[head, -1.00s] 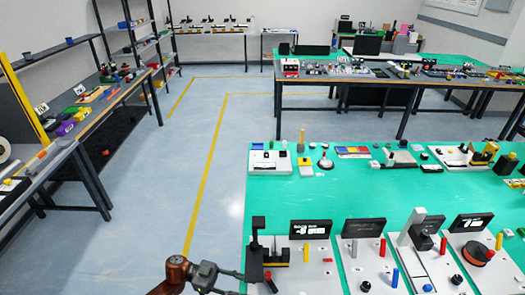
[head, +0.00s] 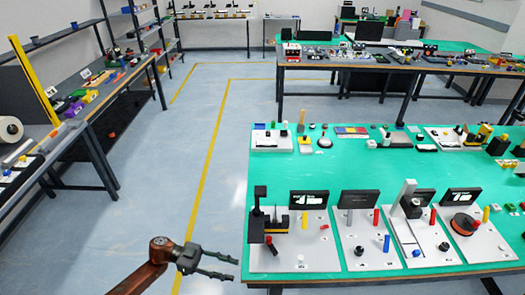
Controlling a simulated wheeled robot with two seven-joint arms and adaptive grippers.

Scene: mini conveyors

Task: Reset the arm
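My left arm comes in at the bottom left of the head view, brown with a dark grey gripper. The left gripper (head: 234,268) points right with its two fingers spread, and nothing shows between them. It is over the floor by the left edge of the green-topped table (head: 350,170), near a black upright device (head: 258,225) on a white base board. I cannot tell its exact height against the table top. My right arm and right gripper do not show.
Several white boards carry small devices along the table's front edge, with dark display panels (head: 309,200) behind them. A long bench (head: 110,95) with coloured items stands at left. The floor (head: 170,180) with its yellow lines is open between the bench and the table.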

